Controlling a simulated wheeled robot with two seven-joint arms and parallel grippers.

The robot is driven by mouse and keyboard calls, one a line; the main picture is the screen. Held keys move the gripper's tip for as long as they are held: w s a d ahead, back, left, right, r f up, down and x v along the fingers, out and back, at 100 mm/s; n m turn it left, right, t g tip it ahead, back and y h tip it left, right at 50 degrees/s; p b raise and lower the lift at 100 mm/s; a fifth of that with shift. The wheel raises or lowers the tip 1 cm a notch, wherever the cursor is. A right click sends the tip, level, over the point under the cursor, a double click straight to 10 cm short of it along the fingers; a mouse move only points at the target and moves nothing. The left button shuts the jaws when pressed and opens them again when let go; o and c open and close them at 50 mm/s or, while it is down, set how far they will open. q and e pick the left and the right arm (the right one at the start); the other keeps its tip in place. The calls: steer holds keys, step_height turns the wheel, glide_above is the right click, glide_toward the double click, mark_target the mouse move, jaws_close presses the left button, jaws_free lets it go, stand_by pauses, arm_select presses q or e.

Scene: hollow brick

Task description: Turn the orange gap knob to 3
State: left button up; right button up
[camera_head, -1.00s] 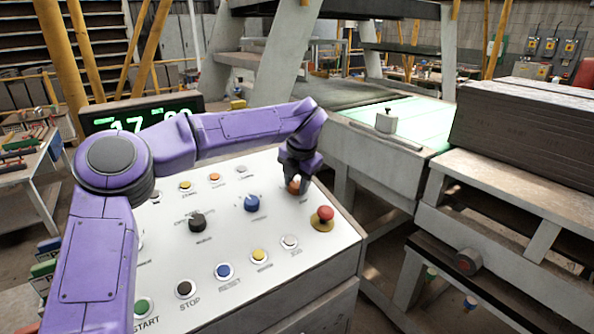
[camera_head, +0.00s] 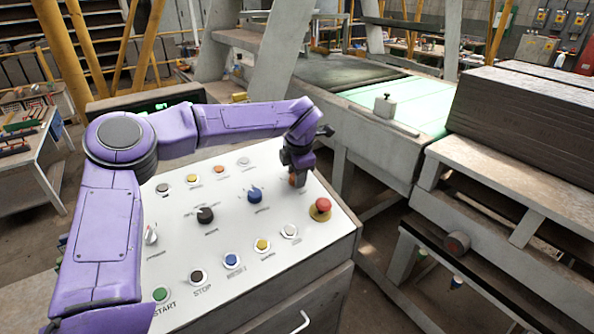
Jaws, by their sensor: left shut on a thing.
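The orange gap knob (camera_head: 292,180) is on the upper right of the white control panel (camera_head: 200,245). My left gripper (camera_head: 298,178) comes down over it from above and is shut on it. The fingers hide most of the knob, so its pointer and the numbers around it cannot be read. A blue knob (camera_head: 255,195) and a black knob (camera_head: 205,215) stand to its left on the panel. My right gripper is not in view.
A red mushroom button (camera_head: 322,206) sits close to the gripper, to its lower right. Several push buttons, including green START (camera_head: 161,294), line the panel's front. A conveyor (camera_head: 400,105) and dark stacked boards (camera_head: 530,110) stand to the right.

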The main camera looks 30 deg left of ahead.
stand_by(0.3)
arm_select(q)
steer(key=o, duration=1)
steer(key=shift+r, duration=0.1)
steer(key=b+v, duration=0.2)
steer(key=v, duration=0.8)
steer(key=shift+r+b, duration=0.2)
steer(key=shift+b, duration=0.15)
